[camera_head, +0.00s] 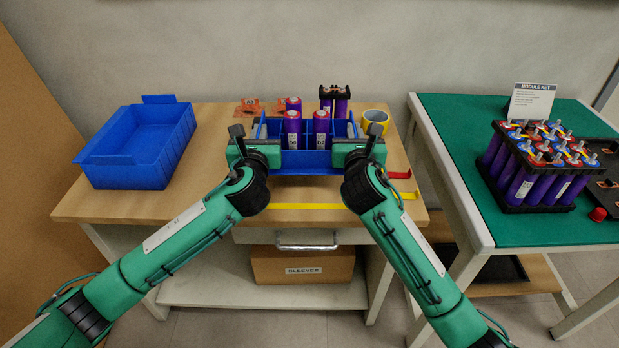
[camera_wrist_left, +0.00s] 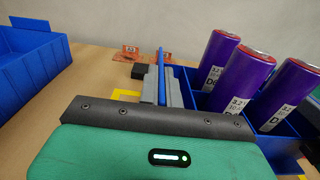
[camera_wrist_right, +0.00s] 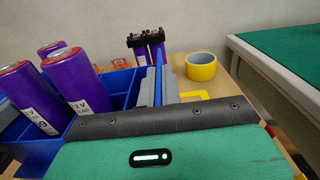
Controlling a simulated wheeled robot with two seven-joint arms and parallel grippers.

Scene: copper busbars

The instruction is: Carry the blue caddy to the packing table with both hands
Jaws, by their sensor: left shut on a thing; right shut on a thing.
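The blue caddy (camera_head: 300,161) is on or just above the wooden table, with three purple cells standing in it, one of them a front cell (camera_head: 321,128). My left gripper (camera_head: 257,137) is shut on the caddy's left wall, and the wall shows between its fingers in the left wrist view (camera_wrist_left: 162,80). My right gripper (camera_head: 352,137) is shut on the right wall, seen between the fingers in the right wrist view (camera_wrist_right: 158,78). I cannot tell whether the caddy's base touches the table. The packing table is not labelled in view.
The wooden table (camera_head: 225,200) holds a blue bin (camera_head: 135,150), yellow tape roll (camera_head: 375,121), small cell module (camera_head: 335,98) and orange tags (camera_head: 250,105). A green-topped table (camera_head: 465,130) at right, beyond a gap, carries a large cell module (camera_head: 540,165) and a sign (camera_head: 531,102).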

